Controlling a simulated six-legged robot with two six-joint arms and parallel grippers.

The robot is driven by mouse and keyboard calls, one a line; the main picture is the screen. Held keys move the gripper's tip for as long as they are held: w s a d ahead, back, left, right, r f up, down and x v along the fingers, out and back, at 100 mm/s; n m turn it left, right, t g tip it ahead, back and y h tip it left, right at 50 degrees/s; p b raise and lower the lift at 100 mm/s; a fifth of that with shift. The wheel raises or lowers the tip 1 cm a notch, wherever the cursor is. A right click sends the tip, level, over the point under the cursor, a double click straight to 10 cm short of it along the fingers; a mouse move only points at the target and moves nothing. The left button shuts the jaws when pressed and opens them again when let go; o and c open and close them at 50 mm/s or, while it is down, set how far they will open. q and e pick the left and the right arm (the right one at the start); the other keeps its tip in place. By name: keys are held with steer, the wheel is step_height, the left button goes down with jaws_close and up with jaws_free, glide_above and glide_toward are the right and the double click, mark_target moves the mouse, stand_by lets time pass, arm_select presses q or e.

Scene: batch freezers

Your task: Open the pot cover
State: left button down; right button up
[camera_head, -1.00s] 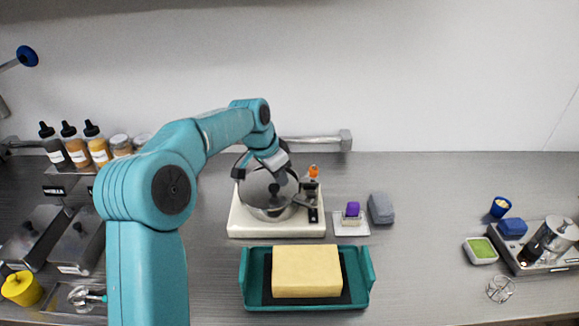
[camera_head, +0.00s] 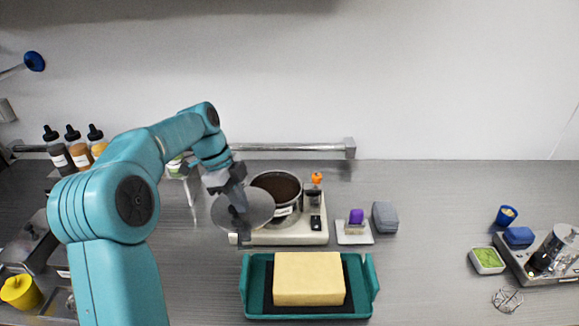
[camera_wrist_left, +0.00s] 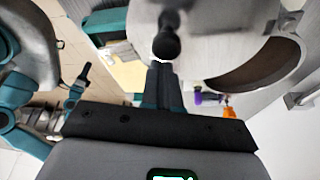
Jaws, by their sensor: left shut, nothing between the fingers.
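The pot (camera_head: 292,212) stands on a white hot plate (camera_head: 300,232), uncovered, with dark brown contents visible. The round grey pot cover (camera_head: 258,207) is off to the left and front of the pot, partly overlapping the view of it. My left gripper (camera_head: 236,205) is at the cover, with its fingers shut. In the left wrist view the fingertips (camera_wrist_left: 162,75) are at the dark knob (camera_wrist_left: 168,38) of the cover (camera_wrist_left: 215,28); the pot (camera_wrist_left: 265,65) shows beyond. I cannot tell what supports the cover. My right gripper is not in view.
A teal tray (camera_head: 368,285) with a yellow block (camera_head: 308,278) lies in front of the hot plate. A purple-topped item (camera_head: 356,217) and a grey block (camera_head: 385,215) stand to its right. Bottles (camera_head: 78,147) stand at left.

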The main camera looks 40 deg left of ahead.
mark_target(226, 218)
arm_select(q)
steer(key=shift+s+a+m+g+p, duration=0.3)
steer(key=shift+s+a+m, duration=0.6)
steer(key=shift+a, duration=0.1)
steer(key=shift+s+a, duration=0.35)
steer(key=shift+a, duration=0.2)
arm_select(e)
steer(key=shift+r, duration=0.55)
